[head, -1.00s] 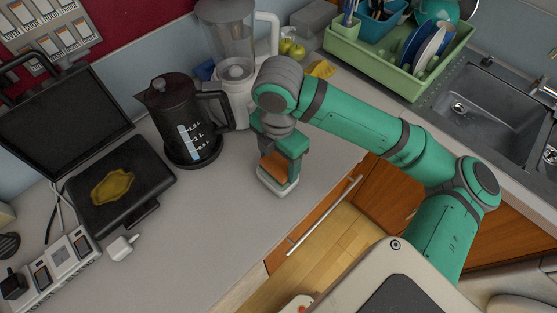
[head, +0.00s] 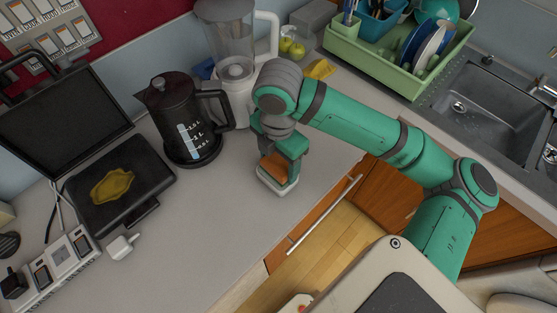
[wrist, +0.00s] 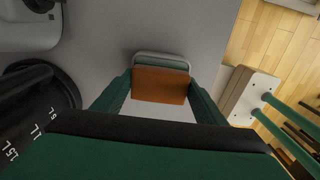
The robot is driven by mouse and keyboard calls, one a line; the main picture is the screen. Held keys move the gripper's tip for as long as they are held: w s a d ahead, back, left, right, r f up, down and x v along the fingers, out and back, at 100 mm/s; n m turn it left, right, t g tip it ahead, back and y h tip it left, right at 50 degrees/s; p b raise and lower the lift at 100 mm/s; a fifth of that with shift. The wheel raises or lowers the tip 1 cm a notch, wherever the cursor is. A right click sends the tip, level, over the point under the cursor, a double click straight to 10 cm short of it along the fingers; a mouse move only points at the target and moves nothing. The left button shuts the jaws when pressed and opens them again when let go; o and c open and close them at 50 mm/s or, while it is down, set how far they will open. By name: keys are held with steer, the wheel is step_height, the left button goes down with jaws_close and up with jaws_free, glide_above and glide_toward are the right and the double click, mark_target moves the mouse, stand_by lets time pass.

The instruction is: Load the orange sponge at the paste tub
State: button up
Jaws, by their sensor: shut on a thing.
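The orange sponge (head: 272,170) is between the fingers of my gripper (head: 281,160), which is shut on it. In the wrist view the sponge (wrist: 160,86) sits between both green fingertips. The pale paste tub (head: 276,190) stands on the counter directly below the sponge. In the wrist view the tub's rim (wrist: 160,57) shows just past the sponge's far edge. The sponge hides most of the tub's inside, so I cannot tell whether it touches the paste.
A black kettle (head: 180,120) and a blender (head: 236,85) stand behind and left of my gripper. An open black grill (head: 150,178) with a mustard-yellow patch (head: 112,186) lies at left. A green dish rack (head: 375,65) stands at back right. The counter front-left of the tub is clear.

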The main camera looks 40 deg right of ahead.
mark_target(278, 163)
steer(key=shift+f, duration=0.35)
stand_by(0.3)
stand_by(0.6)
steer(key=shift+r, duration=3.55)
